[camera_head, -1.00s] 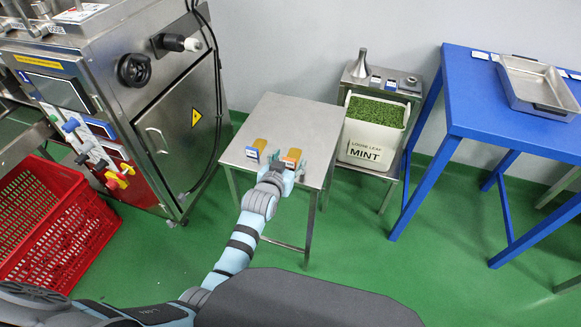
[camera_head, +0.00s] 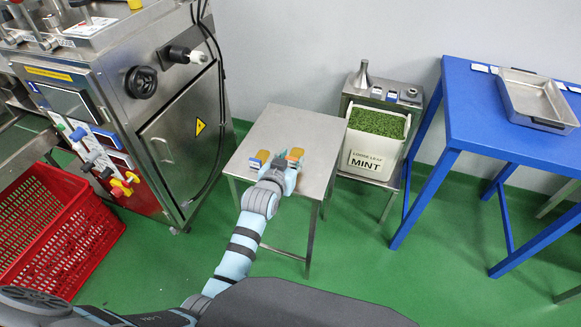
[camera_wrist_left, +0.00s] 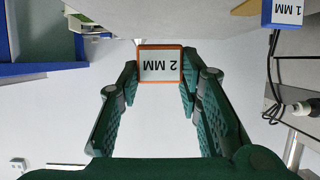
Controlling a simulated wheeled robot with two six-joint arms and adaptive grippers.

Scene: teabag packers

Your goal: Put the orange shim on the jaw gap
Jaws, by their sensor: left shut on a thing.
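The orange shim (camera_head: 295,154) carries an orange-framed label reading "2 MM" (camera_wrist_left: 161,65), upside down in the left wrist view. My left gripper (camera_head: 284,168) is shut on it, with the dark green fingers on either side of the label. The shim is over the small steel table (camera_head: 306,128); I cannot tell whether it touches the top. The blue-labelled shim (camera_head: 258,159), marked "1 MM" (camera_wrist_left: 284,12), lies on the table just left of it. I cannot make out the jaw gap. My right gripper is not in view.
A steel machine (camera_head: 160,105) with knobs and levers stands on the left, beside a red crate (camera_head: 50,225). Right of the small table are a mint bin (camera_head: 374,150) and a blue table (camera_head: 500,110) with a steel tray (camera_head: 538,100). Green floor is open in front.

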